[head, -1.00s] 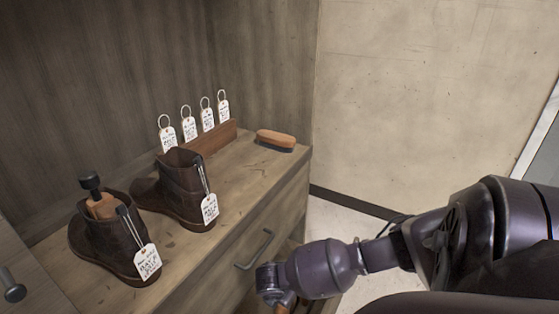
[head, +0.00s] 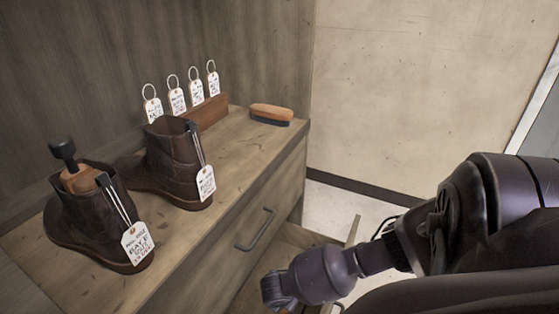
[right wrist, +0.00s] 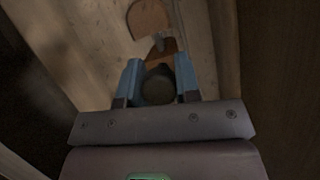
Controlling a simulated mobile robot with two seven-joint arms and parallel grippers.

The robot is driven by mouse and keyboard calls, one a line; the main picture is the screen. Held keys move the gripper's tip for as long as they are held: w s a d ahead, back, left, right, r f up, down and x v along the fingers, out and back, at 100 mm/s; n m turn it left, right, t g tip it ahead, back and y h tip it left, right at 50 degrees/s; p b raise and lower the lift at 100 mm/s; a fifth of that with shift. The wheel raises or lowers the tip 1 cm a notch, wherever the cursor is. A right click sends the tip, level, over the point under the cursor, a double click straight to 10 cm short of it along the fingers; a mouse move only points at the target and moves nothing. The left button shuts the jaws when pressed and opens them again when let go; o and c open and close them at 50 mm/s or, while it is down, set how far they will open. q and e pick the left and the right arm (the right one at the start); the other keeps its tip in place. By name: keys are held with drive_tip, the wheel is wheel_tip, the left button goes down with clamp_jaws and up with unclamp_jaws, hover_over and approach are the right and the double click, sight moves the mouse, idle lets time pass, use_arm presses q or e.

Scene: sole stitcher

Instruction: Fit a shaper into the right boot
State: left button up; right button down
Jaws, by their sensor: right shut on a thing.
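Two dark brown boots stand on the cabinet top in the head view. The nearer boot (head: 85,235) has a wooden shaper with a black knob (head: 62,150) in its opening. The boot behind it (head: 178,165) shows no shaper. Both carry white tags. My right arm comes in from the right, and its gripper lies below the head view's lower edge. In the right wrist view my right gripper (right wrist: 158,82) is shut on the dark round knob of a shaper (right wrist: 160,84); part of its wooden body shows beyond. My left gripper is not in view.
A rack with several hanging tags (head: 207,113) and a brush (head: 271,114) stand at the back of the cabinet top. A handle (head: 255,230) is on the cabinet front. An open drawer (head: 351,232) juts out below it. Another wooden piece (right wrist: 150,18) shows in the right wrist view.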

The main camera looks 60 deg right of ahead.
wheel_tip(320, 180, down, 3)
drive_tip(key=shift+s+f+b, duration=0.15)
drive_tip(key=shift+b, duration=0.35)
drive_tip(key=shift+f, duration=0.25)
wheel_tip(320, 180, down, 4)
drive_tip(key=shift+r+b, duration=0.15)
drive_tip(key=shift+b, duration=0.7)
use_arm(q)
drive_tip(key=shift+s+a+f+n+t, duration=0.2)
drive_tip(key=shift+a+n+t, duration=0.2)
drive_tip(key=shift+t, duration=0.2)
use_arm(e)
drive_tip(key=shift+w, duration=0.2)
drive_tip(key=shift+r, duration=0.1)
drive_tip(key=c, duration=0.8)
unclamp_jaws()
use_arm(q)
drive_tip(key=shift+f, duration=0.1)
